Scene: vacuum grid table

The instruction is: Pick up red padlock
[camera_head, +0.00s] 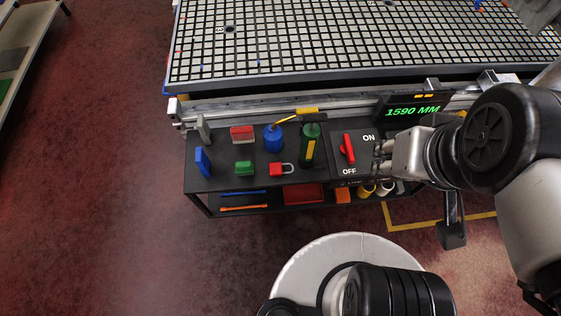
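The red padlock (277,169) lies on the black shelf top below the grid table, with its pale shackle pointing right. My gripper (380,158) is to the right of the padlock, beyond the red ON/OFF switch, pointing left. It is clearly apart from the padlock. Its fingers are small and dark in this view, and I cannot tell how far apart they are. I see nothing held in it.
The red switch (348,149) is between gripper and padlock. The grid table (300,50) rises behind.

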